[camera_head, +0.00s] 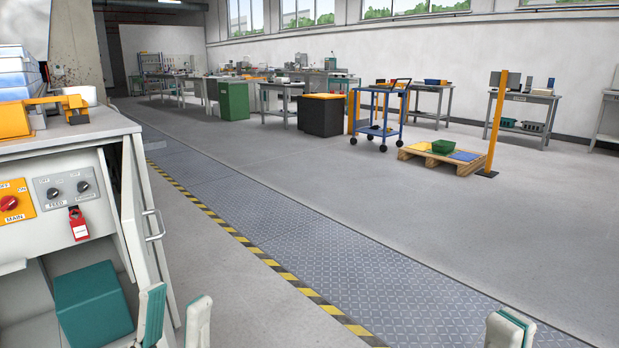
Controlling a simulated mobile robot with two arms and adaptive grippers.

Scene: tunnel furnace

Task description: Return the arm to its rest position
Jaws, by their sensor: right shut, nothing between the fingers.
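My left gripper (175,318) shows at the bottom left, in front of the cabinet. Its two pale fingers with teal pads stand apart, with nothing between them. My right gripper (511,329) shows at the bottom right over the grey floor. Its fingers are together and hold nothing; its lower part is cut off by the picture edge. Both arms are otherwise out of view.
A control cabinet (112,235) with a red MAIN knob (9,203), FEED and POWER switches and a red lockout tag (78,224) stands at the left. A hazard-striped walkway (300,235) crosses the floor. A blue trolley (381,120) and pallet (470,167) stand farther back.

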